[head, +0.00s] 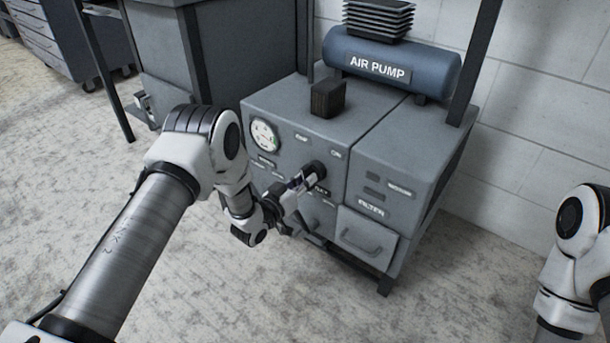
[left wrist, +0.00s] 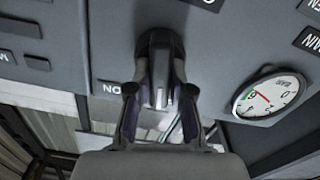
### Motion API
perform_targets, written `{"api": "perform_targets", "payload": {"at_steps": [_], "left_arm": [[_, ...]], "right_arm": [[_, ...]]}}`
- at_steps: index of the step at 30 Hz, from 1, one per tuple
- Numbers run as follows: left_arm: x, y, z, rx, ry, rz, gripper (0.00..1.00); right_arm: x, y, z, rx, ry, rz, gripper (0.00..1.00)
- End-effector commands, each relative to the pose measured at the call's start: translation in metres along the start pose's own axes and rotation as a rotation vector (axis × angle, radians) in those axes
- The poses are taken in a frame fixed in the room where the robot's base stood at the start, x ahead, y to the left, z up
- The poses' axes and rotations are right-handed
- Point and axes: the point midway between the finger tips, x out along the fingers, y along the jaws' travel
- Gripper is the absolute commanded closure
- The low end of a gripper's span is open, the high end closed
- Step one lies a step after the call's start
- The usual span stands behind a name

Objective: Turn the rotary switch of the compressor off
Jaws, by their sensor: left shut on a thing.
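The compressor (head: 385,140) is a grey cabinet with a blue tank marked AIR PUMP on top. Its rotary switch (head: 315,171) is a black knob on the front panel, right of and below the round gauge. My left gripper (head: 301,183) reaches it from the front left and is shut on it. In the left wrist view, the switch (left wrist: 160,42) sits between the two fingers of the gripper (left wrist: 161,92), and the fingers hide part of it. A partly covered label beside it appears upside down. My right gripper is out of view; only part of that arm shows at the right edge.
The round gauge (head: 264,135) is on the same panel, close to my left wrist. A drawer marked FILTER (head: 367,238) is lower right. Dark upright posts stand around the compressor. Another grey cabinet (head: 240,50) is behind left. The floor in front is clear.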

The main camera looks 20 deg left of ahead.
Motion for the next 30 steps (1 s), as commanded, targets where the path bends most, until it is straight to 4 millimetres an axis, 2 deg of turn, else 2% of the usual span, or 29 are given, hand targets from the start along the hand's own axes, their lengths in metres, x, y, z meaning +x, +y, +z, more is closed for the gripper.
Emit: {"api": "perform_targets", "payload": {"at_steps": [6, 15, 30], "left_arm": [[0.000, 0.000, -0.002, -0.178, 0.001, 0.001, 1.00], [0.000, 0.000, -0.001, -0.339, 0.001, 0.000, 1.00], [0.001, -0.001, 0.000, -0.392, 0.001, 0.000, 1.00]], "right_arm": [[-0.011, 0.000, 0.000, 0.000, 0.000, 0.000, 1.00], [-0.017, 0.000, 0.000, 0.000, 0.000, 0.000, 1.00], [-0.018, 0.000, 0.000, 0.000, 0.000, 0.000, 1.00]]}}
